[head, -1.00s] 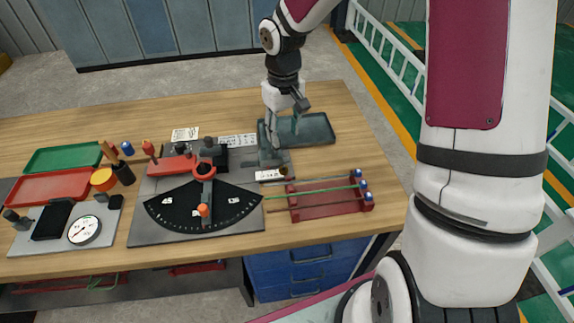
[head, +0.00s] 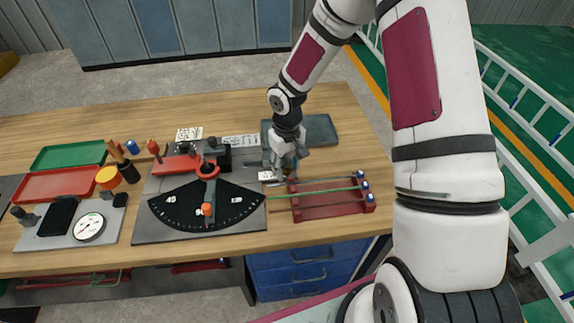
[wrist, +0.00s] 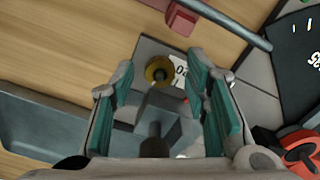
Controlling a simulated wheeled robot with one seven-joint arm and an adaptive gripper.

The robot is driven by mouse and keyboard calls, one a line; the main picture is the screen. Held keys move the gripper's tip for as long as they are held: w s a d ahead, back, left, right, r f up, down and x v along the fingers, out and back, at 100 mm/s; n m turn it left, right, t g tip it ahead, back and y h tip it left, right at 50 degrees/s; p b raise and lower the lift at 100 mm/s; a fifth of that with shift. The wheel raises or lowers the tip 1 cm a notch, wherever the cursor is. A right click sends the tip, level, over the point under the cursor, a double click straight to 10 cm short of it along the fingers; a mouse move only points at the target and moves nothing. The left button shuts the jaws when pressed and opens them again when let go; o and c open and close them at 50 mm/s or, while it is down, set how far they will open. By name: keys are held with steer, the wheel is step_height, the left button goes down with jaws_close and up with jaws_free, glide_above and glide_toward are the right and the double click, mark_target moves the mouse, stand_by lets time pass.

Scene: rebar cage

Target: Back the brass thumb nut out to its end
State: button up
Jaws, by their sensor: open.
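The brass thumb nut (wrist: 159,70) shows in the wrist view as a round brass disc with a dark centre. It sits just beyond the fingertips, by a grey block (wrist: 158,108) with a dark rod. My gripper (wrist: 160,85) is open, with one teal-padded finger on each side of the block and the nut lying roughly between their tips. I cannot tell if either finger touches anything. In the head view my gripper (head: 284,172) is low over the bench beside the white label (head: 267,176) and largely hides the nut.
A red rack (head: 325,198) with coloured rods stands close to the right. A black angle dial (head: 205,207) with a red-handled lever is on the left. A grey-blue tray (head: 320,130) lies behind. Bare wood (head: 360,150) is free at the right.

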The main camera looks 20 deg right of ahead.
mark_target(287, 169)
jaws_close()
steer(key=shift+n, duration=1.6)
jaws_free()
step_height(287, 169, up, 12)
